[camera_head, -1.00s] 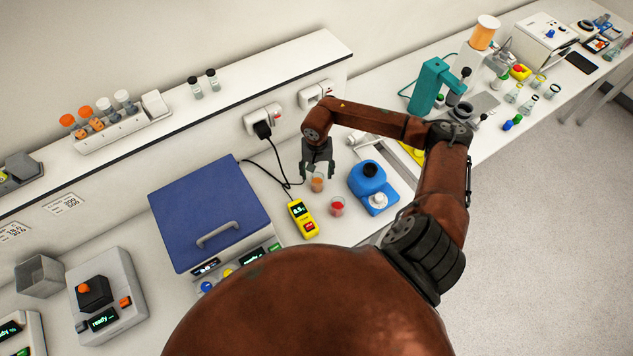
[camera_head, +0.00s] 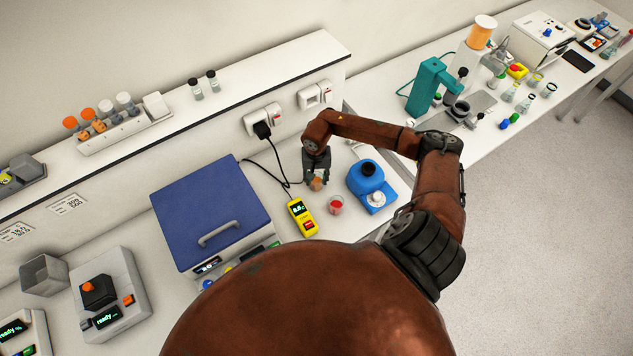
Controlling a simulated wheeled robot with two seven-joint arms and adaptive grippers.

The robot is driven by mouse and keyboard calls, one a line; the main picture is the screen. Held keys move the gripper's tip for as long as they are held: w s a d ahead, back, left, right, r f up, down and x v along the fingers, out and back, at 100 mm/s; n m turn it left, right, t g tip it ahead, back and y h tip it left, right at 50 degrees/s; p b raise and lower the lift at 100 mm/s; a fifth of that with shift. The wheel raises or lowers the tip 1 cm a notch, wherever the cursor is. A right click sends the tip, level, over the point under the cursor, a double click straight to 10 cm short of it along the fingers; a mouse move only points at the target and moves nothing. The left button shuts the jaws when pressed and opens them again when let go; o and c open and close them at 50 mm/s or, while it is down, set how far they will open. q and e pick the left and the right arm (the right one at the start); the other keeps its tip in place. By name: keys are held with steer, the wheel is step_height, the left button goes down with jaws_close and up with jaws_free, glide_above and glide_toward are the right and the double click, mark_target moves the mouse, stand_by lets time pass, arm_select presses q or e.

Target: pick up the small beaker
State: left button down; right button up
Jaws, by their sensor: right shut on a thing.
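My left gripper is not in view.
A yellow handheld meter (camera_head: 302,218) lies just in front of the held beaker. A blue-lidded device (camera_head: 211,215) stands to the left. A black cable (camera_head: 275,163) runs behind. A shelf (camera_head: 240,95) runs along the wall.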

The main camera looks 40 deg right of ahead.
steer(key=c, duration=0.5)
steer(key=shift+r, duration=0.15)
